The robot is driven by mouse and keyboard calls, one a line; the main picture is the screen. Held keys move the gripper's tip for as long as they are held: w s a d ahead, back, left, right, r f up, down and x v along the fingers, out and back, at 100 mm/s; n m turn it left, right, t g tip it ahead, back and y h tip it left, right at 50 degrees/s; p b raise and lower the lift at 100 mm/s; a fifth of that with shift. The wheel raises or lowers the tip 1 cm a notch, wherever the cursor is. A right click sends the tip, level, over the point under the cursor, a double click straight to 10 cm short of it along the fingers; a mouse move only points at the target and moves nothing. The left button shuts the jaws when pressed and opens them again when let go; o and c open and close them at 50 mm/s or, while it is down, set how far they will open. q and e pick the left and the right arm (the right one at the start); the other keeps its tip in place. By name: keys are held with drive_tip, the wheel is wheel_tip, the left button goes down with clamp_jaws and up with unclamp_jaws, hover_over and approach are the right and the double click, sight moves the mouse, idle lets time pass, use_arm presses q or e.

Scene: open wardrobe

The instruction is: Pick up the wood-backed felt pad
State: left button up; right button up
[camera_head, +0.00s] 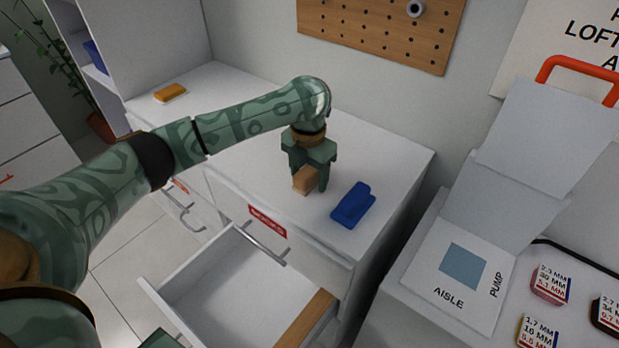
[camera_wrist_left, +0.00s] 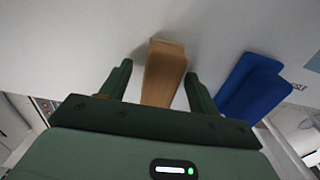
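The wood-backed felt pad, a small tan wooden block (camera_head: 305,180), is on the white cabinet top beneath my left gripper. My left gripper (camera_head: 309,172) points down with its fingers on either side of the block. In the left wrist view the block (camera_wrist_left: 164,72) lies between the two fingertips (camera_wrist_left: 160,80); a gap shows on its left and a narrower one on its right. The left gripper is open. The felt face of the block is not distinguishable.
A blue block-like item (camera_head: 353,205) lies just right of the gripper. An orange item (camera_head: 171,92) lies at the far left of the surface. Below the front edge, a drawer (camera_head: 215,290) stands open. A pegboard (camera_head: 381,30) is on the wall behind.

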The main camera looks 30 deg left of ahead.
sight(309, 169)
use_arm(q)
drive_tip(key=c, duration=1)
drive_tip(key=shift+o, duration=0.2)
drive_tip(key=shift+r, duration=0.1)
use_arm(e)
drive_tip(key=shift+r, duration=0.1)
